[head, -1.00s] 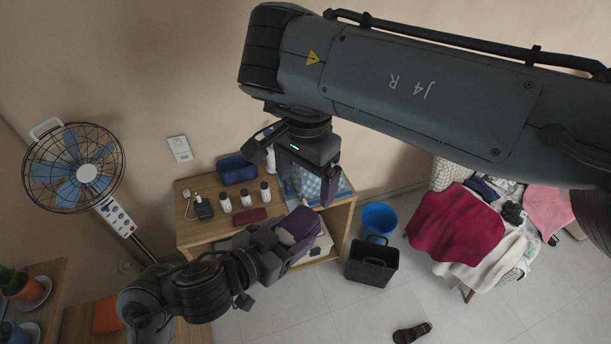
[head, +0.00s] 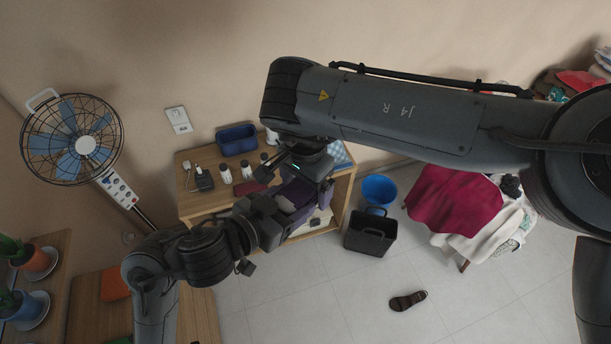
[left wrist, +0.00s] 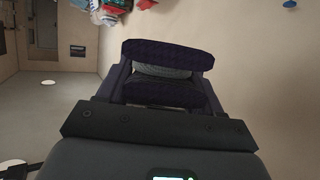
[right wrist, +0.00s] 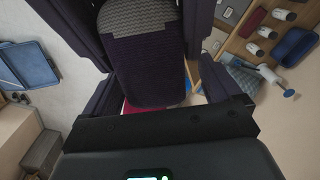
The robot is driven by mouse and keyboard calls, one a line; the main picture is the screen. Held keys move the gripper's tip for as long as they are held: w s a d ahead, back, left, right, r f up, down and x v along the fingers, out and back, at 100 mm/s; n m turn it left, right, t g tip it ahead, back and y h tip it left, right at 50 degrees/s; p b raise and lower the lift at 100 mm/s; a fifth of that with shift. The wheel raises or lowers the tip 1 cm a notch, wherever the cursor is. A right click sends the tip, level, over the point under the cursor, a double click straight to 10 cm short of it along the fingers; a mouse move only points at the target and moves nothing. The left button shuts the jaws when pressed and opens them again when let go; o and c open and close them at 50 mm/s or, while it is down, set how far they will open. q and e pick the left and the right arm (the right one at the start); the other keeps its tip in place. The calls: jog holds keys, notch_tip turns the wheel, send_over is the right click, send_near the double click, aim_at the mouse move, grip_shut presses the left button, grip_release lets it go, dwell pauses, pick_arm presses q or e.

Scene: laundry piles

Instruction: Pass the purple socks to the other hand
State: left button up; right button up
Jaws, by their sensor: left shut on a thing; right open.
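The purple socks (head: 298,197), a dark purple bundle with a grey patterned patch, are held in my left gripper (head: 284,210) above the wooden shelf. They also show across the jaws in the left wrist view (left wrist: 166,52). My left gripper is shut on them. My right gripper (head: 302,192) is open and close over the socks from above. In the right wrist view, the socks (right wrist: 145,75) lie between the spread fingers of my right gripper (right wrist: 158,92). The head view partly hides where the two grippers meet, and I cannot tell whether the right fingers touch the socks.
The wooden shelf (head: 345,205) holds several white bottles (head: 246,173) and a blue bin (head: 237,139). A black basket (head: 370,236) and blue bucket (head: 379,189) stand on the floor. A fan (head: 73,139) is at left. Clothes (head: 455,200) are heaped at right.

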jog(key=shift+f, duration=0.1)
jog(key=c, duration=0.9)
pick_arm(q)
jog(key=o, duration=1.1)
pick_arm(e)
jog(key=shift+c, duration=0.8)
